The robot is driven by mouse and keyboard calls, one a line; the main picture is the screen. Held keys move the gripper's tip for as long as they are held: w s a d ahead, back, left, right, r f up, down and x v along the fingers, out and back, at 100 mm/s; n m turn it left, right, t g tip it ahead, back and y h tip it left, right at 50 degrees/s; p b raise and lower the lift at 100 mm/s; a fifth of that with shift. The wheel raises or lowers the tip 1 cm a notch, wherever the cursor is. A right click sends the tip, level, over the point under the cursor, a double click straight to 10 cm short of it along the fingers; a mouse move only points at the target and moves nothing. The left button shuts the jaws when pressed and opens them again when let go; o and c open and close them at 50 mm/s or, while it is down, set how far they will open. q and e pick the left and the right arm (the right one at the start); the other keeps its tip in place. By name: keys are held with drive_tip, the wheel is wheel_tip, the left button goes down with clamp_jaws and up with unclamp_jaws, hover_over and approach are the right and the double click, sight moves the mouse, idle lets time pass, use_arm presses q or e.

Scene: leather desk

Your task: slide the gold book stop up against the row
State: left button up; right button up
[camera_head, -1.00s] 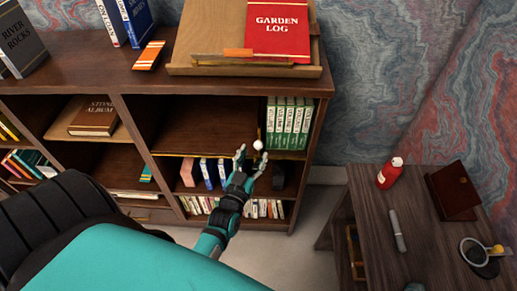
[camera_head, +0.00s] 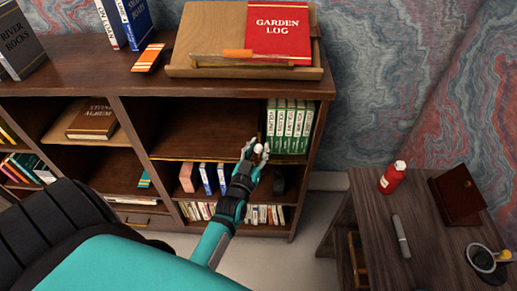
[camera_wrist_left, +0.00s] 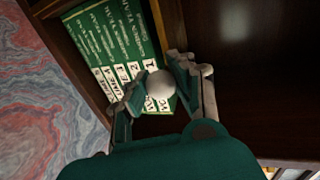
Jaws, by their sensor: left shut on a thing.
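The row of green books (camera_head: 289,126) stands upright at the right end of the upper shelf bay; it also shows in the left wrist view (camera_wrist_left: 106,40). My left gripper (camera_head: 256,151) is at the front of that shelf, just left of the row. It is shut on the pale round knob (camera_head: 258,148) of the book stop, and the knob shows between the fingers in the left wrist view (camera_wrist_left: 160,84). The stop's gold plate is mostly hidden or dark beside the books, so I cannot tell whether it touches the row. My right gripper is not in view.
The shelf board (camera_head: 205,141) left of the stop is bare. The lower bay holds several books and a dark object (camera_head: 278,180). A red Garden Log book (camera_head: 278,33) rests on a wooden stand above. A side table (camera_head: 425,215) with a red bottle (camera_head: 392,177) stands at right.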

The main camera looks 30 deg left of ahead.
use_arm(q)
clamp_jaws()
drive_tip(key=shift+w+d+r, duration=0.1)
drive_tip(key=shift+w+d, duration=0.1)
drive_tip(key=shift+d, duration=0.2)
drive_tip(key=shift+w+d+p, duration=0.25)
drive_tip(key=shift+d+p, duration=0.05)
drive_tip(key=shift+d, duration=0.05)
drive_tip(key=o, duration=0.9)
unclamp_jaws()
drive_tip(key=shift+s, duration=0.15)
drive_tip(key=v, duration=0.7)
drive_tip(key=shift+s, duration=0.1)
